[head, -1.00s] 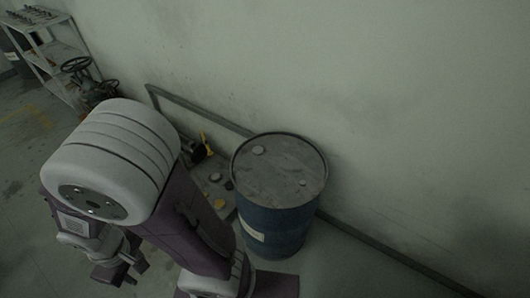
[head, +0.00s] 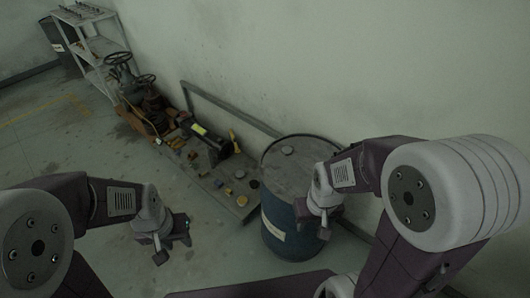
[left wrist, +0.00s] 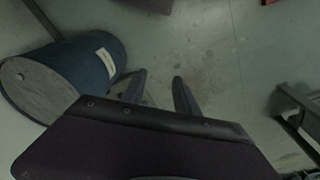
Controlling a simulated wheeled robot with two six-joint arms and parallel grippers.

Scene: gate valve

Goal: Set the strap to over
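No strap can be made out for certain. A grey gate valve (head: 121,68) with handwheels stands at the back left in the head view, with a thin yellow line beside it that is too small to identify. My left gripper (head: 161,256) is at the lower left of the head view, well in front of the valve. Its two fingers (left wrist: 158,78) are apart and empty in the left wrist view. My right gripper (head: 318,229) hangs in front of the blue drum at the right. Its fingers are too small to tell open from shut.
A blue drum (head: 288,240) with a grey lid stands near the wall; it also shows in the left wrist view (left wrist: 100,58). A low board (head: 232,203) with small items lies left of it. A shelf (head: 98,45) stands at the back left. The left floor is clear.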

